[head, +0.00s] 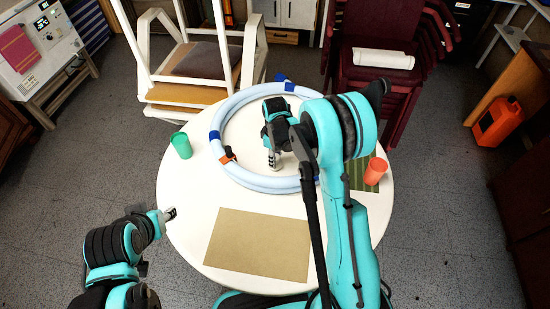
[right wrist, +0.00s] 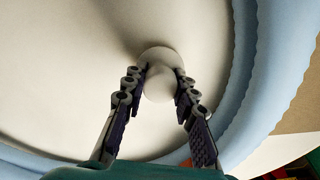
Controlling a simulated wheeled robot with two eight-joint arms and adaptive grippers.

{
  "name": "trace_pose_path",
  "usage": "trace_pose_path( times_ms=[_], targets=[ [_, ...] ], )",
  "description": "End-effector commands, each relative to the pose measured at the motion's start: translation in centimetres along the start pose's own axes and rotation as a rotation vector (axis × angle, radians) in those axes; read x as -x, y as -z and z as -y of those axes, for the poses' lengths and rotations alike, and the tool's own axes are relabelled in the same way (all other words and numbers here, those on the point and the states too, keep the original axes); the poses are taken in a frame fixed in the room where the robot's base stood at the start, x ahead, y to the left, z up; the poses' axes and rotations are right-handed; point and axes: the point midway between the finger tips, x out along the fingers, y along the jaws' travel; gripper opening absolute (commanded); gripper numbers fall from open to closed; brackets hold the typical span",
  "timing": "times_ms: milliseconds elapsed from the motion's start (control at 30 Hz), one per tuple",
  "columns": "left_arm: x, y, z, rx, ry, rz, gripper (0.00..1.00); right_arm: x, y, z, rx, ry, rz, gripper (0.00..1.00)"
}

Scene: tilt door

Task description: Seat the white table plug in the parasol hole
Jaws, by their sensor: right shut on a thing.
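The white plug (right wrist: 161,82) shows in the right wrist view as a pale round knob on a wider disc, between my right fingertips. My right gripper (head: 274,161) is shut on it, pointing down near the middle of the round white table (head: 190,220), inside the pale blue ring. In the head view the gripper hides the plug. The parasol hole does not show in either view, and I cannot tell whether the plug is over it or in it. My left gripper (head: 169,214) is at the table's left edge, away from the plug; its jaw opening is unclear.
A pale blue ring (head: 217,141) with dark blue bands and an orange clip (head: 228,154) lies around my right gripper. A green cup (head: 181,145), an orange cup (head: 375,171) and a tan mat (head: 258,245) are on the table. Stacked chairs stand behind.

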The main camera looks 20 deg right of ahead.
Motion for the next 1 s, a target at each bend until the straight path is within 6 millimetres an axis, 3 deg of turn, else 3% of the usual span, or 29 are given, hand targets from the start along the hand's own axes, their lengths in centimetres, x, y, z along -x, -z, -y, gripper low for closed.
trace_pose_path(
  times_ms=[433,467,533,867,1000],
  targets=[
    [-0.8,-0.6,0.0,0.000,0.000,0.000,0.41,-1.2,0.0,0.0,0.000,0.000,0.000,0.00],
    [-0.8,-0.5,0.0,0.000,0.000,0.000,0.41,-1.1,0.0,0.0,0.000,0.000,0.000,0.35],
    [-0.7,-0.5,0.0,0.000,0.000,0.000,0.41,-1.1,0.0,0.0,0.000,0.000,0.000,0.52],
    [-0.7,-0.5,0.0,0.000,0.000,0.000,0.41,-0.8,0.0,0.0,0.000,0.000,0.000,0.52],
    [-0.7,-0.5,0.0,0.000,0.000,0.000,0.41,0.7,0.0,0.0,0.000,0.000,0.000,0.52]
  ],
)
